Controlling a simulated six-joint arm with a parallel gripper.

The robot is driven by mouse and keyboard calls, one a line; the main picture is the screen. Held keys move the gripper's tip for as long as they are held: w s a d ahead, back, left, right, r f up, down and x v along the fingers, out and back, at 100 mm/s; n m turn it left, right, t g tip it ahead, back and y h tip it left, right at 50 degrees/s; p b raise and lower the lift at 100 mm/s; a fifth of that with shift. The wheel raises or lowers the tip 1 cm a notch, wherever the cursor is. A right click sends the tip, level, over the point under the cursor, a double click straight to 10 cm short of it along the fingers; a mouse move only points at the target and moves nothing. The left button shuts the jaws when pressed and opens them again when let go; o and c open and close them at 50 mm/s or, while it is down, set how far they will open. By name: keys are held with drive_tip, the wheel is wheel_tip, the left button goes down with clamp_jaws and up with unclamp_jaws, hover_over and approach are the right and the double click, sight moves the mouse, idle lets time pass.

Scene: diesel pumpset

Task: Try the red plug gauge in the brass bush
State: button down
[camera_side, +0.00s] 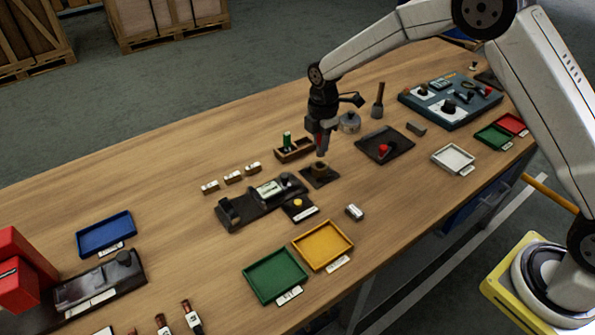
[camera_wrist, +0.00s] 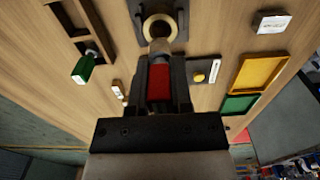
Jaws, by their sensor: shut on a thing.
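My gripper (camera_side: 321,137) is shut on the red plug gauge (camera_wrist: 159,83) and points down. In the wrist view the gauge's red handle sits between my two fingers (camera_wrist: 160,88), and its grey plug end (camera_wrist: 158,47) reaches towards the brass bush. The brass bush (camera_side: 319,169) stands on a dark square plate (camera_side: 329,179) just below the gauge. In the wrist view the bush shows as a brass ring (camera_wrist: 146,23) with its hole in sight. The plug end appears just above the bush and overlaps its near rim in the picture; whether they touch I cannot tell.
A wooden rack (camera_side: 302,153) beside the bush holds a green-handled gauge (camera_side: 287,140). A dark fixture (camera_side: 236,213) and a small plate with a yellow knob (camera_side: 298,204) stand in front. A dark tray with a red knob (camera_side: 384,149) lies right. Yellow (camera_side: 322,243) and green (camera_side: 275,275) trays lie nearer.

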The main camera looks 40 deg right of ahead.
drive_tip(key=shift+r, duration=0.65)
idle(0.3)
drive_tip(key=shift+r, duration=1.85)
